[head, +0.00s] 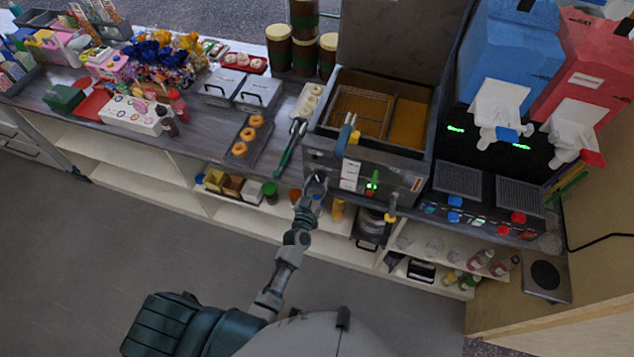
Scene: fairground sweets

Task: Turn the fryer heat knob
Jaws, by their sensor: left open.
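The fryer (395,170) stands on the counter right of centre, with its lid up and a basket (360,109) in its oil well. Its steel front panel carries white labels (349,175) and a green and red light or switch (372,184). My left arm reaches up from below, and my left gripper (318,181) is at the lower left of this panel, open. A small dark shape lies at its fingertips. I cannot tell whether this is the heat knob, or whether the fingers touch it. My right gripper is not in view.
Tongs (291,147) and a tray of doughnuts (246,138) lie left of the fryer. Slush machines (505,65) stand to the right. Shelves with jars sit under the counter. The floor (110,255) is clear at the left.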

